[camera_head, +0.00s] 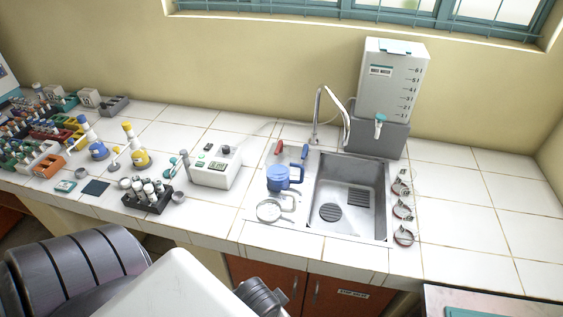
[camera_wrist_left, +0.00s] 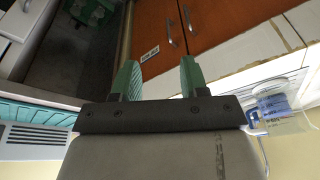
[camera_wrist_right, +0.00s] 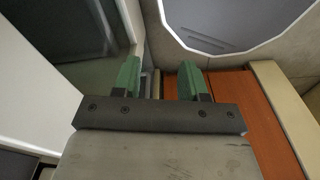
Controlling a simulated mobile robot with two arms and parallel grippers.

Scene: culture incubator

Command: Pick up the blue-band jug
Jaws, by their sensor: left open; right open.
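The blue-band jug (camera_head: 278,179) stands upright on the white tiled counter, left of the sink, with its blue handle to the right. A clear jug (camera_head: 268,211) stands just in front of it. In the left wrist view a jug with blue on it (camera_wrist_left: 270,106) shows at the right edge, partly cut off. My left gripper (camera_wrist_left: 160,66) is open and empty, with cabinet doors beyond its fingers and the jugs off to its side. My right gripper (camera_wrist_right: 159,70) is open and empty, pointing at an orange-brown cabinet surface. Neither gripper's fingers show in the head view.
The metal sink (camera_head: 375,200) with a faucet (camera_head: 318,112) lies right of the jugs. A water tank (camera_head: 392,85) stands behind it. A white device (camera_head: 214,170) and a dark tube rack (camera_head: 147,203) stand to the left. Several round items (camera_head: 403,210) line the sink's right side.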

